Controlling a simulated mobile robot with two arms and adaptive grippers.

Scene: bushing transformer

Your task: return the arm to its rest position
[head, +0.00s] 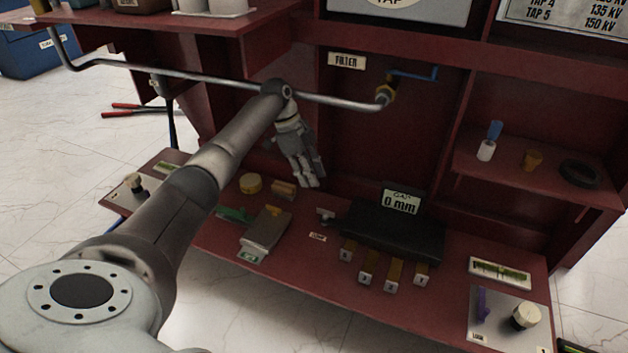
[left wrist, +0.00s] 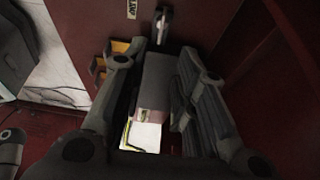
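My left arm comes in from the lower left of the head view and reaches over the red bench. Its left gripper (head: 312,180) hangs above the bench, below a bent metal pipe. In the left wrist view the left gripper (left wrist: 158,75) has its fingers apart on either side of a grey block. In the head view a grey box (head: 265,228) with a green-and-white label lies on the bench below and left of the fingers, apart from them. My right gripper is not in view.
The bent pipe (head: 200,80) crosses near my wrist. A black block with a "0 mm" card (head: 401,202) and several numbered blocks lie right of the gripper. A shelf (head: 540,170) holds small parts. A panel with a knob (head: 525,316) is at the lower right.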

